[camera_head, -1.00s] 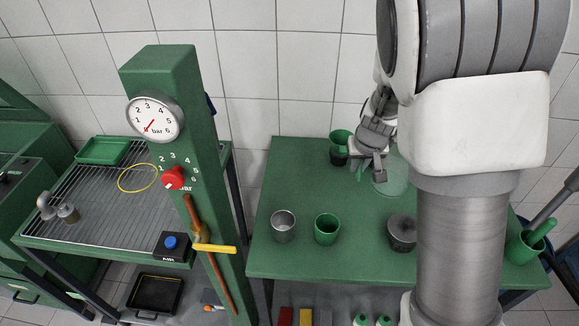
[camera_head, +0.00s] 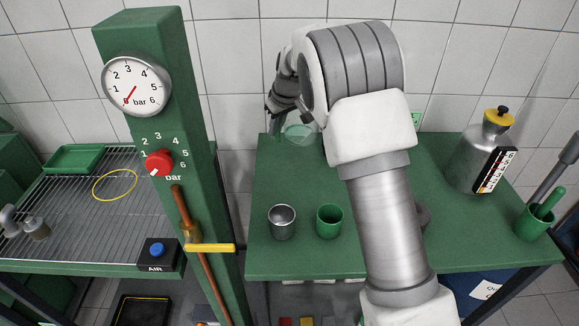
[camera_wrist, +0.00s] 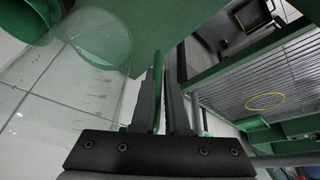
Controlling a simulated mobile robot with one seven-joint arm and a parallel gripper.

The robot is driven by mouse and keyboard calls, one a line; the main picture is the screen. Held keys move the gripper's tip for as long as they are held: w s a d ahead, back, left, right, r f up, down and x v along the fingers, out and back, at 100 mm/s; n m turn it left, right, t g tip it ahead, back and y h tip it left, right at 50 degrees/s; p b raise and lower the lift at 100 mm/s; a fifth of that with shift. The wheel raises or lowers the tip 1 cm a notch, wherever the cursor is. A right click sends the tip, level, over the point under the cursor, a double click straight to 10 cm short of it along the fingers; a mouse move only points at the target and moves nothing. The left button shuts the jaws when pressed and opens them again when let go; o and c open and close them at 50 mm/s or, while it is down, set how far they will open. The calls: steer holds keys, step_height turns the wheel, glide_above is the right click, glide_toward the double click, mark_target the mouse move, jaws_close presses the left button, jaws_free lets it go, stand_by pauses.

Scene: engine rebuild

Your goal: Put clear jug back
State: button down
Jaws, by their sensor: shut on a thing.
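The clear jug (camera_head: 300,133) is see-through and shows at the far left edge of the green table (camera_head: 380,262) in the head view. In the wrist view the jug (camera_wrist: 92,90) fills the left side, with faint red marks on its wall. My gripper (camera_head: 277,112) is shut on the jug's green handle (camera_wrist: 158,65), which stands between the fingers. The jug appears held up near the wall. Its base and its height over the table cannot be made out.
A metal cup (camera_head: 282,223) and a green cup (camera_head: 329,220) stand at the table's front left. A steel can with a yellow cap (camera_head: 478,160) and a green pot (camera_head: 534,222) stand at the right. The green press column (camera_head: 160,60) rises left of the table.

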steer(key=shift+n, duration=0.5)
steer(key=x, duration=0.3)
steer(key=s+b+x, duration=0.1)
steer(key=x, duration=0.3)
steer(key=s+x, duration=0.1)
steer(key=x, duration=0.2)
steer(key=shift+b+x, duration=0.35)
steer(key=shift+x, duration=0.4)
steer(key=shift+f, duration=0.1)
steer(key=c, duration=0.9)
jaws_free()
